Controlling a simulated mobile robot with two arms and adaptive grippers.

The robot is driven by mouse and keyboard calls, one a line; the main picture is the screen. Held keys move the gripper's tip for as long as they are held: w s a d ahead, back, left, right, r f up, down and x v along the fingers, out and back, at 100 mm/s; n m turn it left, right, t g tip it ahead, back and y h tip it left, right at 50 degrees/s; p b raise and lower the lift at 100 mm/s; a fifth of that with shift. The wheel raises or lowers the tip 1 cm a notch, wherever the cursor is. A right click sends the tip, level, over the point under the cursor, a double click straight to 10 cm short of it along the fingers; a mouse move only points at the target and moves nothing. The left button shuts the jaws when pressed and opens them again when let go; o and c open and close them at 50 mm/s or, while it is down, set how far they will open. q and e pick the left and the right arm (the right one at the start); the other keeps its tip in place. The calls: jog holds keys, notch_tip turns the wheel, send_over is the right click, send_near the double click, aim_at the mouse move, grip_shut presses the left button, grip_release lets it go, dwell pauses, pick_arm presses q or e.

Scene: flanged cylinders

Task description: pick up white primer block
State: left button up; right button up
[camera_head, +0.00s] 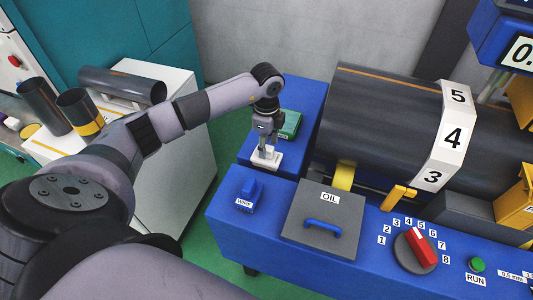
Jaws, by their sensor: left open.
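A white block (269,161), which looks like the primer block, lies on the blue bench top to the left of the large dark cylinder. My left gripper (264,150) points down right over this block. It is open, with its fingertips at or just above the block's top; I cannot tell whether they touch it. The gripper hides part of the block. My right gripper is not in view.
A green block (291,124) lies just behind the gripper. The large dark cylinder (375,115) stands close on the right. In front are a blue WIPE piece (250,191) and a grey OIL lid (321,245). Dark cylinders (125,84) rest on a white cabinet at left.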

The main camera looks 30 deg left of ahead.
pick_arm(q)
jog(key=shift+f, duration=1.2)
jog(key=shift+c, duration=0.5)
grip_shut()
